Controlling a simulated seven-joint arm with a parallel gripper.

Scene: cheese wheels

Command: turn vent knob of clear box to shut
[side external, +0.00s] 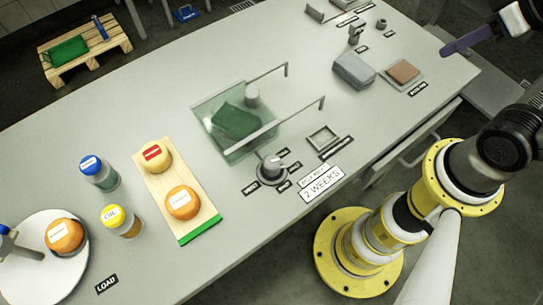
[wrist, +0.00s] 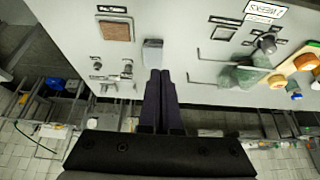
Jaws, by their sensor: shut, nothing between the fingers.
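The clear box (side external: 208,105) stands mid-table with a green cloth and a small pale jar in it; it also shows in the wrist view (wrist: 225,80). The vent knob (side external: 271,168) is a dark grey dial by the box's front corner, ringed by small black labels. It shows in the wrist view too (wrist: 267,43). I cannot read which label it points to. My gripper (side external: 445,51), with dark purple fingers, is high at the far right, well away from the knob. In the wrist view its fingers (wrist: 161,72) are together and empty.
A "2 WEEKS" sign (side external: 322,185) and a small square tray (side external: 323,138) lie near the knob. Two thin metal rails (side external: 300,112) rise by the box. A board (side external: 197,221) with two cheese wheels and several jars stand left. A grey block (side external: 354,70) sits right.

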